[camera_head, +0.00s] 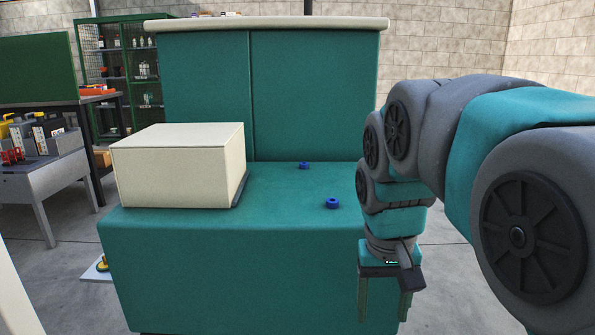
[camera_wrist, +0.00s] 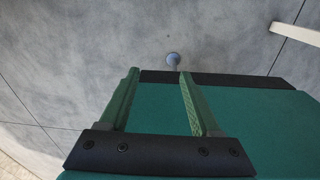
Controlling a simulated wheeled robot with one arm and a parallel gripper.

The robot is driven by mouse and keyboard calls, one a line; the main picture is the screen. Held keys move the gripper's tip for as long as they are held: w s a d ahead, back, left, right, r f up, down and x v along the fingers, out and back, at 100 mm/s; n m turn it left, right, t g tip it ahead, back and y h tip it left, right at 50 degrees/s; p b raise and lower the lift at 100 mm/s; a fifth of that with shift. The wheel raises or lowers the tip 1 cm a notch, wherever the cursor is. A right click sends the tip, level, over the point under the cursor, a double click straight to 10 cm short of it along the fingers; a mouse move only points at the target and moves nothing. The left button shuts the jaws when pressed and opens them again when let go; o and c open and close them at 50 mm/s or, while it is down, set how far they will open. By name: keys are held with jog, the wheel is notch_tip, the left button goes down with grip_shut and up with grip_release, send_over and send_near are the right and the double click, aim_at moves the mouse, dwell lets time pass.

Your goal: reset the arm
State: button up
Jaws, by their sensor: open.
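My gripper (camera_head: 384,310) hangs at the right front of the teal bench (camera_head: 230,265), with its two green fingers pointing down. The fingers are apart and nothing is between them. In the wrist view my gripper (camera_wrist: 160,76) shows the same spread fingers, with a teal surface (camera_wrist: 260,125) behind and beside them. My arm comes in from the right, bent down at the wrist.
A cream box (camera_head: 180,175) sits on the bench's left, with two blue rings (camera_head: 332,203) (camera_head: 304,165) to its right. A tall teal cabinet (camera_head: 275,85) stands behind. A grey table (camera_head: 45,180) is at left. Grey floor (camera_head: 455,290) lies right of my gripper.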

jog(key=s+d+f+g, duration=0.1)
jog(key=s+f+g, duration=0.1)
jog(key=s+f, duration=1.1)
jog(key=s, duration=0.5)
jog(key=shift+d+f+n+y, duration=0.35)
jog(key=shift+f+n+y, duration=0.05)
